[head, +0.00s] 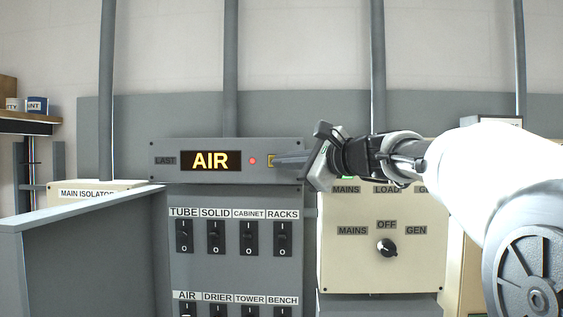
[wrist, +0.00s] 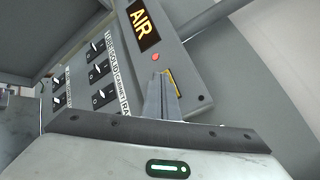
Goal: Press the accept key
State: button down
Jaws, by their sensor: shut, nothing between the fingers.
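The grey annunciator panel (head: 228,174) shows "LAST" and a lit display (head: 211,160) reading "AIR". A red lamp (head: 253,160) glows to the right of the display. Right of the lamp is a small yellow-edged key (head: 271,160), mostly hidden by my fingers; no label on it is readable. My gripper (head: 279,161) is shut and empty, its fingers pointing left across the key. In the wrist view the fingers (wrist: 160,78) overlap the key, whose yellow edge (wrist: 173,84) shows to their right. I cannot tell whether they touch it.
Below the panel is a grey board of labelled rocker switches (head: 215,238). To the right a cream box (head: 350,265) carries a black rotary knob (head: 387,248) marked MAINS, OFF, GEN. A grey partition (head: 85,258) stands at left.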

jog(key=shift+w, duration=0.4)
dwell(0.3)
jog(key=shift+s, duration=0.8)
jog(key=shift+s+a+b, duration=0.1)
jog(key=shift+s+b, duration=1.1)
jog(key=shift+s, duration=1.3)
